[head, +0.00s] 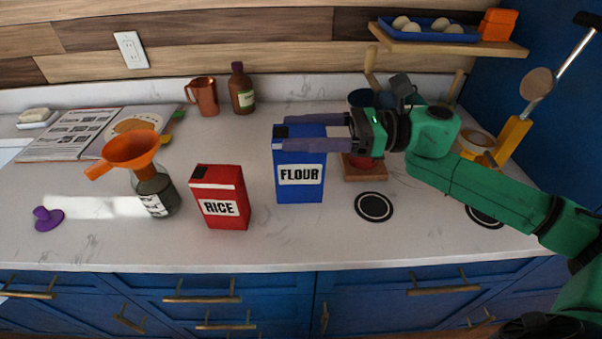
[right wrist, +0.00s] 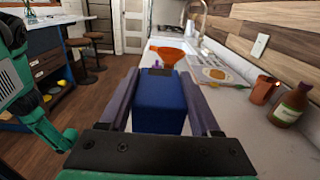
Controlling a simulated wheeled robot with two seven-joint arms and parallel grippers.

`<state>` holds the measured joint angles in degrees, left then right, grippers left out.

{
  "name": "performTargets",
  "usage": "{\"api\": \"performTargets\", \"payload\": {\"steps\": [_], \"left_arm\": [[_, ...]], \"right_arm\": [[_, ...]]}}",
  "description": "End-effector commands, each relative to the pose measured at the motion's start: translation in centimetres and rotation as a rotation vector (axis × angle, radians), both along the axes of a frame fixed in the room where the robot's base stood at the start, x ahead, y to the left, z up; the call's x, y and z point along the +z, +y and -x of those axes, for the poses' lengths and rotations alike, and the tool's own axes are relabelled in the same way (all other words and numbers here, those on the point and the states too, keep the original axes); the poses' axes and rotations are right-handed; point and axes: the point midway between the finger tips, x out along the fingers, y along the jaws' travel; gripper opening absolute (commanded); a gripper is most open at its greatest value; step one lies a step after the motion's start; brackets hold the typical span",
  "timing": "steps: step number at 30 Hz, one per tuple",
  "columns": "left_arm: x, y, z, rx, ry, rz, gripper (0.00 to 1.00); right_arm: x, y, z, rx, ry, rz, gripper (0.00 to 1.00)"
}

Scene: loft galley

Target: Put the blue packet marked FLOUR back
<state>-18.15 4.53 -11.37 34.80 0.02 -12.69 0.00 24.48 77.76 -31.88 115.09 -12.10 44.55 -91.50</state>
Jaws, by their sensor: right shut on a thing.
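The blue packet marked FLOUR (head: 299,180) stands upright in the head view, right of the red RICE packet. My right gripper (head: 284,133) comes in from the right with its fingers on either side of the packet's upper part, shut on it. In the right wrist view the blue packet (right wrist: 160,105) sits between the two fingers (right wrist: 158,90). I cannot tell whether the packet's base touches the counter. My left gripper is in neither view.
A red RICE packet (head: 219,197) stands to the left. Beyond it are a bottle (head: 156,193) with an orange funnel (head: 130,150), and a purple stopper (head: 47,218). A black round coaster (head: 373,207) lies right of the flour. A copper mug (head: 201,96) and brown bottle (head: 242,90) stand behind.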

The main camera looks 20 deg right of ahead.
Motion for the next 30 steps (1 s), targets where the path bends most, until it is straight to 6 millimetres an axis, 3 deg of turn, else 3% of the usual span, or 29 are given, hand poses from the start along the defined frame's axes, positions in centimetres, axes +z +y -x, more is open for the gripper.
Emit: {"api": "performTargets", "payload": {"steps": [3, 9, 12, 22, 23, 24, 25, 30], "left_arm": [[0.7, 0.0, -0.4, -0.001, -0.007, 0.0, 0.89], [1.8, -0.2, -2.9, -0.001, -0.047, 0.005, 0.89], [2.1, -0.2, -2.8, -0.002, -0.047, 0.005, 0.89], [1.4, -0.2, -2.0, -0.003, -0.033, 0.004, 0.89], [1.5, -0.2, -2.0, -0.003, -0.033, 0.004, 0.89], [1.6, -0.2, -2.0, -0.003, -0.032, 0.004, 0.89], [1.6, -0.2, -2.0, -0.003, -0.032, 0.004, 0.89], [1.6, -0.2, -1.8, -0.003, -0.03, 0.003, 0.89]], "right_arm": [[-2.7, 0.0, 0.0, 0.0, 0.005, -0.001, 0.0], [-6.1, 0.0, -0.1, 0.0, 0.003, -0.002, 0.0], [-7.7, 0.0, 0.0, 0.002, 0.0, -0.001, 0.0], [-8.5, 0.0, 0.0, 0.002, -0.004, 0.0, 0.0], [-8.5, 0.0, 0.0, 0.002, -0.004, 0.001, 0.68], [-8.4, 0.0, 0.0, 0.002, -0.004, 0.001, 0.83], [-8.4, 0.0, 0.0, 0.002, -0.004, 0.001, 0.94], [-8.3, 0.0, 0.0, 0.002, -0.004, 0.001, 0.94]]}}
